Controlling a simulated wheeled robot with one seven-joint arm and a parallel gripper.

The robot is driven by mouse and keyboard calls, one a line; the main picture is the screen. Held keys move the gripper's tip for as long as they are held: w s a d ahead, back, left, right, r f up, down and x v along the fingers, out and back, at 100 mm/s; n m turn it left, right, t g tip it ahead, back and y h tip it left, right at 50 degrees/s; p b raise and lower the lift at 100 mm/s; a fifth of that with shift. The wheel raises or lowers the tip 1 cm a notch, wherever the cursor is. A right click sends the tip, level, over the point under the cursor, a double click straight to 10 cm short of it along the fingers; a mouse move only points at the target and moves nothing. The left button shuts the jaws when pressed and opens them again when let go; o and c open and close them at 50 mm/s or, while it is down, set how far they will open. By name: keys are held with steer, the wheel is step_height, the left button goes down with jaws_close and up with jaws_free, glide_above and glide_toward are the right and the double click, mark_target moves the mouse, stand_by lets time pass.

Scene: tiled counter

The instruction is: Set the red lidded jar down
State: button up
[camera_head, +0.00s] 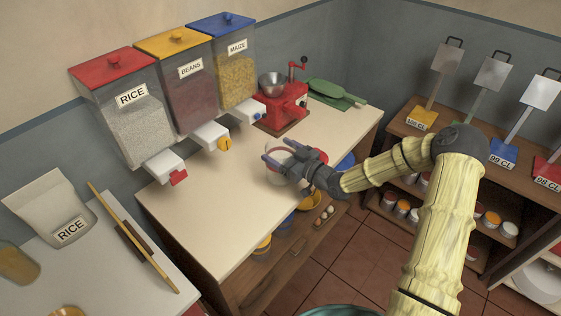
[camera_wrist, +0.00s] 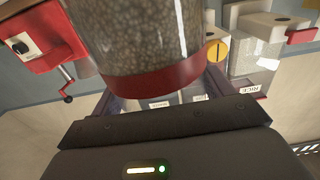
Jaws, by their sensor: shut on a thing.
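The red lidded jar is clear, holds small brownish grains and has a red lid band; it fills the upper middle of the wrist view (camera_wrist: 150,38). My gripper (camera_wrist: 165,98) is shut on it, with the fingers on either side near the red band. In the head view my gripper (camera_head: 284,163) is over the right part of the pale counter top (camera_head: 235,190), in front of the red grinder.
The front left of the counter is clear. Its right edge is near my gripper.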

steer(key=shift+f, duration=1.9)
steer(key=shift+f, duration=0.1)
steer(key=shift+f, duration=0.1)
steer(key=o, duration=2)
steer(key=shift+s+d, duration=0.1)
steer(key=shift+d, duration=0.05)
steer(key=b+v, duration=0.1)
steer(key=v, duration=1)
steer(key=shift+s+d, duration=0.25)
steer(key=shift+s, duration=0.05)
